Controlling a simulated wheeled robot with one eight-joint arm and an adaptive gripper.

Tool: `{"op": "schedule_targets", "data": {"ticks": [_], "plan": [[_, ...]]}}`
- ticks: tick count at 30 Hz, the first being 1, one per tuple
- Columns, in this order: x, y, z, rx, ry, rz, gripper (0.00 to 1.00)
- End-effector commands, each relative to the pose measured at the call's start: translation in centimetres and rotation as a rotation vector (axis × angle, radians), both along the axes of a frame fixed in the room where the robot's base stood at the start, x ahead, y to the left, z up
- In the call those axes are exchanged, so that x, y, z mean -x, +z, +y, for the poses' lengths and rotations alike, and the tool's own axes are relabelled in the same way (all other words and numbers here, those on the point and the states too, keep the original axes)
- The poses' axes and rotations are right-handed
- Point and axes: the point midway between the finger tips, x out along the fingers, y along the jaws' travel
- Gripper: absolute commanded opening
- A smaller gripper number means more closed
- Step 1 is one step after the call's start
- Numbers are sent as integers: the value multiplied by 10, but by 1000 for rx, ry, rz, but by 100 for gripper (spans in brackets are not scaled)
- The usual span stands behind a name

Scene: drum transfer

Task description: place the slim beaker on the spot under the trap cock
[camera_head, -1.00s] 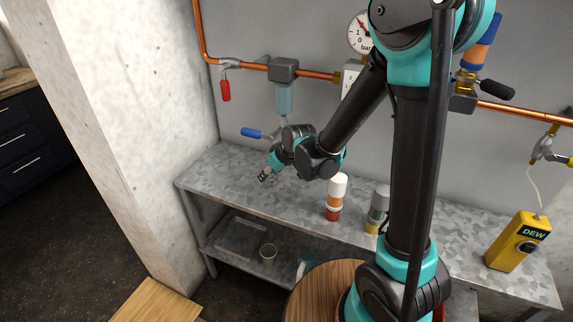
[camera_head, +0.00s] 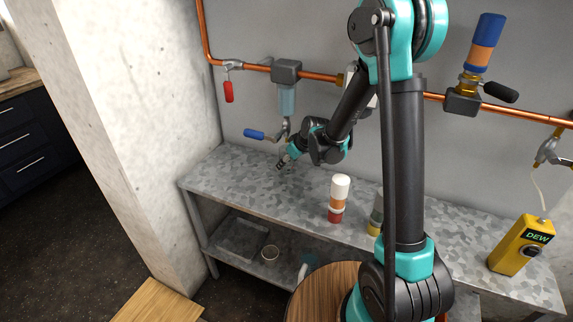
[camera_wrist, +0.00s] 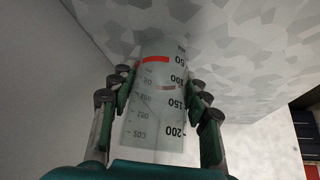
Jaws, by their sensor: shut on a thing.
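The slim beaker (camera_wrist: 155,112), clear with a red band and printed volume marks, is between my gripper's fingers (camera_wrist: 163,88) in the wrist view. The fingers press on it from both sides. In the head view my gripper (camera_head: 281,163) is low over the bench's left part, near the wall; the beaker is barely discernible there. The trap cock, with a blue lever (camera_head: 254,134), sits under the trap's clear bowl (camera_head: 287,100), just above and behind my gripper. I cannot make out the spot under it, nor whether the beaker touches the bench.
The mottled metal bench (camera_head: 235,181) is clear around my gripper. A white, orange and red container (camera_head: 339,199) stands to the right, with a grey-topped one (camera_head: 376,212) beyond, partly behind my arm. A copper pipe (camera_head: 257,68) crosses the wall.

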Motion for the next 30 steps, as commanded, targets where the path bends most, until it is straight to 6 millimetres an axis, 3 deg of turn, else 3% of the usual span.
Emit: {"op": "schedule_targets", "data": {"ticks": [12, 13, 17, 30], "plan": [[0, -8, 0, 0, 0, 0, 23], [0, -7, 0, 0, 0, 0, 51], [0, -7, 0, 0, 0, 0, 67], [2, 0, -2, 0, 0, 0, 68]]}}
